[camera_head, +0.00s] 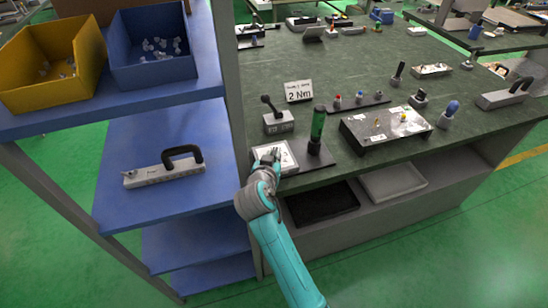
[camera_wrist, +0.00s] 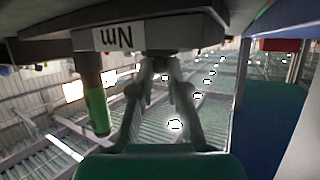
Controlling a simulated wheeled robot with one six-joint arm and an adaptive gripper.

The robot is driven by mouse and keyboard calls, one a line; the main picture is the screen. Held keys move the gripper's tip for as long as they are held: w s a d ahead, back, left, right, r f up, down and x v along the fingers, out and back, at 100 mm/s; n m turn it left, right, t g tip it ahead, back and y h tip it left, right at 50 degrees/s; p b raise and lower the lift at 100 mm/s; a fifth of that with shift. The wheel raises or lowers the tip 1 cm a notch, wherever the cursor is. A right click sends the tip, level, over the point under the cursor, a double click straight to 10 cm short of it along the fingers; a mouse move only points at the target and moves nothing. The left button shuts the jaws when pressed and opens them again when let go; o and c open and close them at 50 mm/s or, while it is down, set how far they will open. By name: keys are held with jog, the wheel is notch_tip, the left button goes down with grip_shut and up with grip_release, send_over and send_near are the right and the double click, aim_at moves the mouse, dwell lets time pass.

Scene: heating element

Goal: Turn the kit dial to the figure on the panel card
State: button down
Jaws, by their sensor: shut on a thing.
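The panel card (camera_head: 299,91) stands on the dark green bench top and reads "2 Nm", with a smaller line above it too fine to read surely. The kit (camera_head: 289,155) is a box with a white face at the bench's front edge. My gripper (camera_head: 272,156) is at this face, shut on the kit dial. The dial is mostly hidden by my fingers, and its setting cannot be read. In the wrist view my fingers (camera_wrist: 161,68) close together just at the dark box, whose white label (camera_wrist: 118,38) shows "Nm" upside down.
A green-handled upright tool (camera_head: 318,123) stands close right of the kit. A grey block with a black lever (camera_head: 278,121) is just behind it. A grey box with small knobs (camera_head: 388,126) lies further right. Blue shelves (camera_head: 135,200) stand to the left.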

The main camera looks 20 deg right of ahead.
dwell(0.3)
jog(key=shift+f, duration=0.1)
jog(key=c, duration=1.2)
grip_release()
jog(key=shift+o, duration=0.2)
jog(key=shift+a, duration=0.1)
jog(key=v, duration=1.2)
jog(key=shift+w+a, duration=0.1)
jog(key=shift+w, duration=0.05)
